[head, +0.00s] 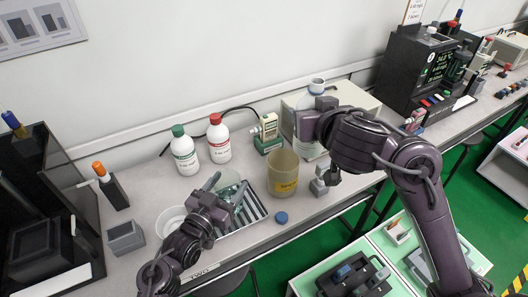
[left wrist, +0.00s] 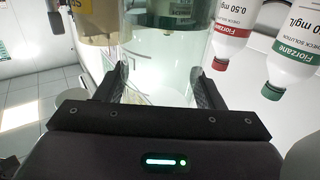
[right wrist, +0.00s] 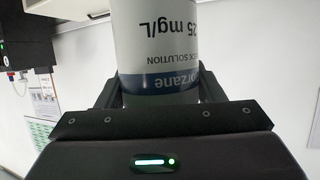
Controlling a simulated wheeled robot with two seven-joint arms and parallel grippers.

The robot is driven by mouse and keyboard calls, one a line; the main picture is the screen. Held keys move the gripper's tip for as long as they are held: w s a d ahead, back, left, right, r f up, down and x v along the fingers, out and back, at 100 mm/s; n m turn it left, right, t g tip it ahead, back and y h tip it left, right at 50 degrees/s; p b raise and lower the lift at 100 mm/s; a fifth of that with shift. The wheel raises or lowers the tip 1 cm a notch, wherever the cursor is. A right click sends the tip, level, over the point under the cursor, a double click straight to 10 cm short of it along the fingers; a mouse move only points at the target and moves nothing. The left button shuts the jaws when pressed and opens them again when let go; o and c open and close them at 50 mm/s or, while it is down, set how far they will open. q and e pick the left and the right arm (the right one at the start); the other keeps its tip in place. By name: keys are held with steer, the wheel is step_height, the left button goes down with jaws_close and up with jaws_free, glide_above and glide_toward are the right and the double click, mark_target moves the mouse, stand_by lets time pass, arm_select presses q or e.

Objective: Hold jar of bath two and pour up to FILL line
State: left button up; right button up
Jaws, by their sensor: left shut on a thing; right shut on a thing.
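My left gripper (head: 226,187) is shut on a clear glass jar (head: 229,176), above or at the striped tray. The jar shows close up between the fingers in the left wrist view (left wrist: 160,60); I cannot make out a FILL line. My right gripper (head: 316,108) is shut on a white bottle (head: 309,149) with a blue-banded label, held upright behind the amber jar. In the right wrist view the bottle (right wrist: 158,45) fills the space between the fingers; its label reads "25 mg/L". A blue cap (head: 281,217) lies on the bench in front.
An amber jar with a yellow label (head: 284,185) stands between the grippers. Green-capped (head: 185,152) and red-capped (head: 219,140) bottles stand behind.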

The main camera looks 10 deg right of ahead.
steer(key=shift+w, duration=0.1)
stand_by(0.6)
steer(key=w+a+f+n+g+y, duration=0.2)
steer(key=w+a+n+g+y, duration=0.5)
steer(key=w+a+n+y, duration=0.6)
steer(key=s+a+f+n+t+h, duration=0.1)
steer(key=s+a+f+t+h, duration=0.1)
steer(key=s+f, duration=0.4)
steer(key=shift+s+a+f+n, duration=0.15)
steer(key=shift+s+a+n, duration=0.2)
steer(key=shift+a, duration=0.55)
steer(key=shift+w+d+f+n+t, duration=0.2)
steer(key=shift+f+n+t, duration=0.1)
steer(key=shift+f, duration=0.25)
steer(key=shift+w+d+f+n+t, duration=0.1)
steer(key=shift+w+f+n+t, duration=0.1)
steer(key=shift+f+n, duration=0.25)
steer(key=shift+w+d+f+n+t, duration=0.15)
steer(key=shift+w+f+n+t, duration=0.05)
steer(key=shift+f, duration=0.45)
stand_by(2.8)
